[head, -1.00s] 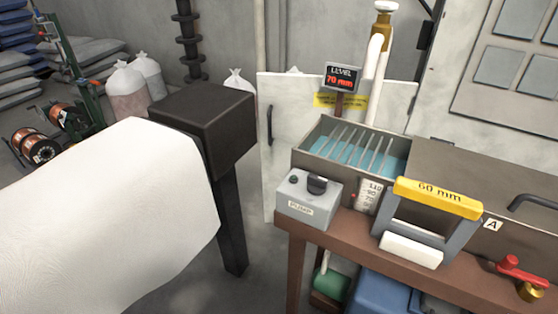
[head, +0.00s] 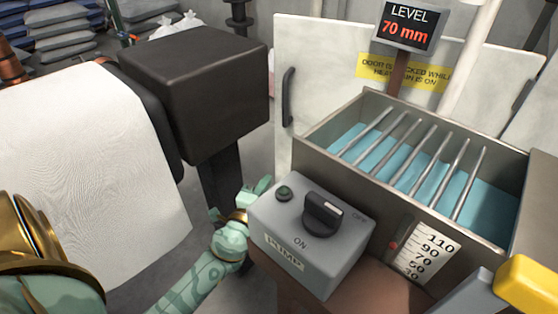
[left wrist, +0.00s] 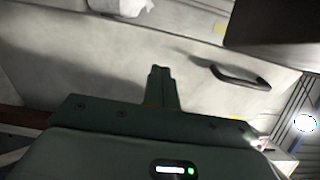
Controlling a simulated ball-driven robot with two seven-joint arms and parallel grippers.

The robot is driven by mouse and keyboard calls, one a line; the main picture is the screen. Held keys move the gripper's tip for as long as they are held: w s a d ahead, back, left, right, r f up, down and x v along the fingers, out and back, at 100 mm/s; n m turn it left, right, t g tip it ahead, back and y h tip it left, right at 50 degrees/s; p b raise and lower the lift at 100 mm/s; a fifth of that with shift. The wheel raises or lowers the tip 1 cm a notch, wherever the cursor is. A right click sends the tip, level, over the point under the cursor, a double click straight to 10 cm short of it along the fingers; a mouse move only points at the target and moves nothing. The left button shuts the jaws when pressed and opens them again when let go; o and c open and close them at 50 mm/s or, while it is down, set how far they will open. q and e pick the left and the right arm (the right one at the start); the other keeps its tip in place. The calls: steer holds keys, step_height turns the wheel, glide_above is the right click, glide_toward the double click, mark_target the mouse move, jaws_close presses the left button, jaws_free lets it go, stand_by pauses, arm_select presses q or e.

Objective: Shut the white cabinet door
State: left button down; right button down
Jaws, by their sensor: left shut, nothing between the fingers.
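The white cabinet door (head: 330,60) stands upright behind the tank in the head view, its lower part hidden by the tank. Its dark bar handle (head: 288,97) is near its left edge. My left gripper (head: 262,186) is low in front of the door, just behind and left of the grey pump box, partly hidden by it. In the left wrist view the shut, empty fingers (left wrist: 161,72) point at the pale door face (left wrist: 100,60), with the handle (left wrist: 240,76) to their right. I cannot tell whether they touch the door. My right gripper is not in view.
A level sign (head: 407,25) reads 70 mm. A black block (head: 195,90) and white roll (head: 80,170) fill the left.

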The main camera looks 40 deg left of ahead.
mark_target(283, 153)
arm_select(q)
steer(key=x, duration=0.9)
steer(key=shift+w+a, duration=0.15)
steer(key=shift+w, duration=0.25)
